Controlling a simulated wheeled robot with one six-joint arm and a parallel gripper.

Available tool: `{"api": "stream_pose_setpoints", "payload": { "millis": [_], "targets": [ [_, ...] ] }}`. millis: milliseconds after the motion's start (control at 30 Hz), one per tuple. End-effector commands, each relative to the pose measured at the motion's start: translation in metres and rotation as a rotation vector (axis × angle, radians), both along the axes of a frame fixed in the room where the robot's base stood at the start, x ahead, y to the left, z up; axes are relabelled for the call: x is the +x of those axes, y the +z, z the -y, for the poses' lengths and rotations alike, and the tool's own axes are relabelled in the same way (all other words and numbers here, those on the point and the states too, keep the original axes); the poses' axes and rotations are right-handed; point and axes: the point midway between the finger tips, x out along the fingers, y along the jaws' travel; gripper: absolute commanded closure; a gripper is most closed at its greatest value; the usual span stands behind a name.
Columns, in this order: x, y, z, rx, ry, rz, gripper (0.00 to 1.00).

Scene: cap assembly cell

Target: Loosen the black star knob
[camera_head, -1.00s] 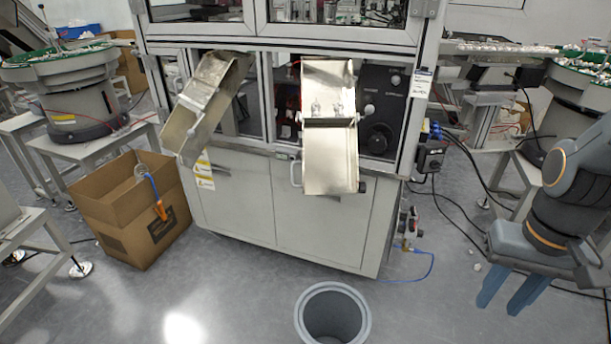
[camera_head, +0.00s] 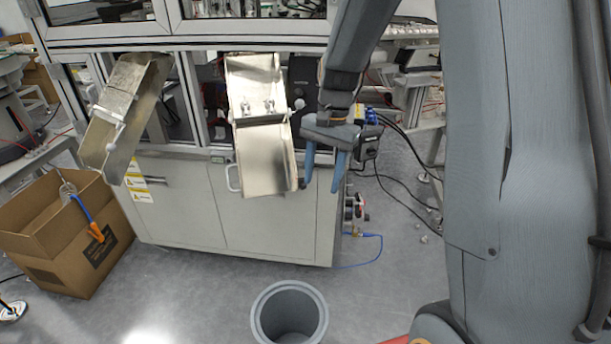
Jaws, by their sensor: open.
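A small dark knob (camera_head: 302,184), which looks like the black star knob, sits at the lower right edge of the right metal chute (camera_head: 262,172). It is small and its star shape cannot be made out. My gripper (camera_head: 321,188) points down just to the right of this chute, in front of the cabinet. Its two blue-grey fingers are apart, with nothing seen between them. The left fingertip is close beside the knob in the picture; I cannot tell whether they touch.
A second metal chute (camera_head: 122,115) slants at the left. A cardboard box (camera_head: 60,250) stands on the floor at left, and a grey bin (camera_head: 258,318) stands in front. A black box with cables (camera_head: 368,141) is right of my gripper. My arm covers the right side.

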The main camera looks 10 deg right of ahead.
Motion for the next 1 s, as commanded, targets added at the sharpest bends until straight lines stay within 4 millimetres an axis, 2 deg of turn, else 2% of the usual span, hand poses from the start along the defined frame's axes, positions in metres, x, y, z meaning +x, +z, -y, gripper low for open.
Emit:
{"api": "stream_pose_setpoints", "payload": {
  "millis": [33, 200, 300, 433, 633, 767, 1000],
  "targets": [
    [0.024, -0.005, 0.004, 0.015, -0.088, -0.024, 0.51],
    [0.092, -0.020, 0.015, 0.070, -0.395, -0.110, 0.51],
    [0.123, -0.031, 0.022, 0.099, -0.551, -0.163, 0.51],
    [0.153, -0.042, 0.029, 0.129, -0.706, -0.221, 0.51],
    [0.173, -0.051, 0.035, 0.151, -0.821, -0.268, 0.51],
    [0.173, -0.060, 0.032, 0.154, -0.836, -0.277, 0.51],
    [0.168, -0.092, 0.018, 0.153, -0.835, -0.277, 0.51]
  ]
}}
